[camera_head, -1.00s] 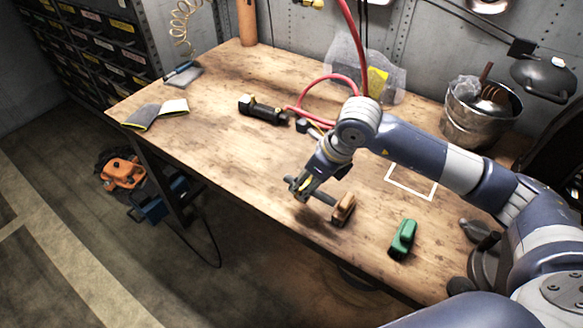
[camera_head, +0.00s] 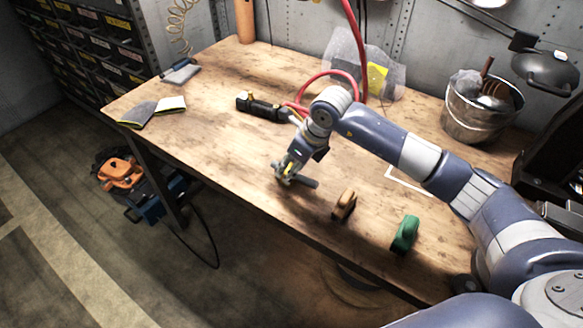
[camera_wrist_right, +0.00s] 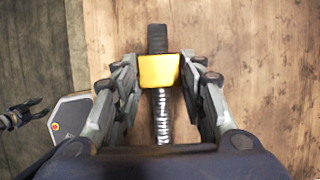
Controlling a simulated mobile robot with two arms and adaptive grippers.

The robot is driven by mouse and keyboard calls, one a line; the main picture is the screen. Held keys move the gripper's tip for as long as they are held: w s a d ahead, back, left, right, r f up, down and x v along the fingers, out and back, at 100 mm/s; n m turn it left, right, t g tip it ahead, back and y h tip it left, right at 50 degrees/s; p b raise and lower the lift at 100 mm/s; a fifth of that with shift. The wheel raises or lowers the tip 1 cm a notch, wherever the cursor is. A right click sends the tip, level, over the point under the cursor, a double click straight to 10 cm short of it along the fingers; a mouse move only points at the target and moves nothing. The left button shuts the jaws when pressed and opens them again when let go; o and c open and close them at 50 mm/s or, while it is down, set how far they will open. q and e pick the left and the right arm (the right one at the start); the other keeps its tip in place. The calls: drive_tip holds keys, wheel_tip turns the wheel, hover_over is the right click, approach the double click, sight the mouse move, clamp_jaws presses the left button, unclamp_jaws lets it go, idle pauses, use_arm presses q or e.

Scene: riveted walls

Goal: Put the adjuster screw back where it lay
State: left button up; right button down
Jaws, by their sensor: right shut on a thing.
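The adjuster screw (camera_wrist_right: 162,115) is between the fingers of my right gripper (camera_wrist_right: 160,75) in the right wrist view. It has a silver thread, a yellow collar and a dark end pointing away. In the head view my right gripper (camera_head: 284,173) is over the front part of the workbench (camera_head: 225,150), shut on the screw. A dark rod-like part of the screw (camera_head: 306,182) sticks out to the right. I cannot tell whether the screw touches the bench top.
A tan-brown block (camera_head: 344,205) and a green block (camera_head: 405,234) stand near the front edge, right of the gripper. A white outline (camera_head: 408,183) is partly behind my arm. A black tool (camera_head: 262,108), red hose (camera_head: 330,74) and metal bucket (camera_head: 478,120) are farther back. The bench's left middle is clear.

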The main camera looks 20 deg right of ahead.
drive_tip(key=shift+w+r, duration=0.1)
drive_tip(key=shift+r, duration=0.15)
drive_tip(key=shift+f, duration=0.25)
drive_tip(key=c, duration=1)
unclamp_jaws()
drive_tip(key=shift+r, duration=0.15)
drive_tip(key=b+v, duration=0.2)
drive_tip(key=v, duration=1)
drive_tip(key=shift+s, duration=0.25)
